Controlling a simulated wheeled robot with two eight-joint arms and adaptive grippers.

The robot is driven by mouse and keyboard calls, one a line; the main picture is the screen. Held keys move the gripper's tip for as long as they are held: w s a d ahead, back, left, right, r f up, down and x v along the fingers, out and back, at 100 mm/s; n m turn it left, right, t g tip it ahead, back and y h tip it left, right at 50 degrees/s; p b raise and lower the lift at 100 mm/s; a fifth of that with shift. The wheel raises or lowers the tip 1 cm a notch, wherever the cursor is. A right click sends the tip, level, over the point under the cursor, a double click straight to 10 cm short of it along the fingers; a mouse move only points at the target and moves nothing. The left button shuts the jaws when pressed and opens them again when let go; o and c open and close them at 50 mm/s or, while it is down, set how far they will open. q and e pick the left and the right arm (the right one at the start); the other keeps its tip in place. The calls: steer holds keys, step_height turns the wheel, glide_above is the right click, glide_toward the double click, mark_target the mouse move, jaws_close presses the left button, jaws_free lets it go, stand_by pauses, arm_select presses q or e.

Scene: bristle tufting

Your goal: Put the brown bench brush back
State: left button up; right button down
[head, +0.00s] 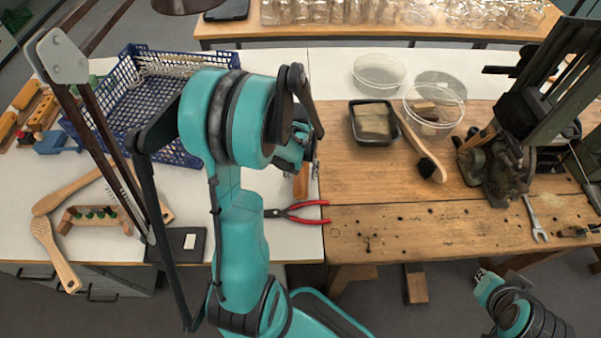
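A brush with a pale wooden handle and a dark bristle head (427,168) lies on the wooden bench top, right of the black tray. I cannot tell for certain that it is the brown bench brush. My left gripper (306,164) is over the seam between the white table and the wooden bench, mostly hidden behind my teal wrist. A small brown wooden piece (300,184) shows just below it; whether they touch is unclear. My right gripper (482,275) is low at the right, in front of the bench's front edge, small and apart from the brush.
A black tray (356,132) with a tan block and clear round dishes (379,71) stand behind the brush. Red-handled pliers (298,212) lie near the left gripper. A blue crate (113,93) is left; a dark machine (497,165) is right. The bench front is mostly clear.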

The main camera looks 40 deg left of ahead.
arm_select(q)
steer(key=shift+r+p, duration=0.35)
step_height(320, 180, up, 11)
steer(key=p, duration=0.4)
steer(key=s+d+r+m+t, duration=0.2)
steer(key=d+r+m+t, duration=0.1)
steer(key=d, duration=0.5)
steer(key=s+d+r+m+t, duration=0.3)
steer(key=d+r+m+t, duration=0.1)
steer(key=d+r, duration=0.3)
steer(key=shift+s+d+r+m, duration=0.25)
steer(key=shift+d+m, duration=0.25)
steer(key=shift+d, duration=0.3)
steer(key=shift+f, duration=0.1)
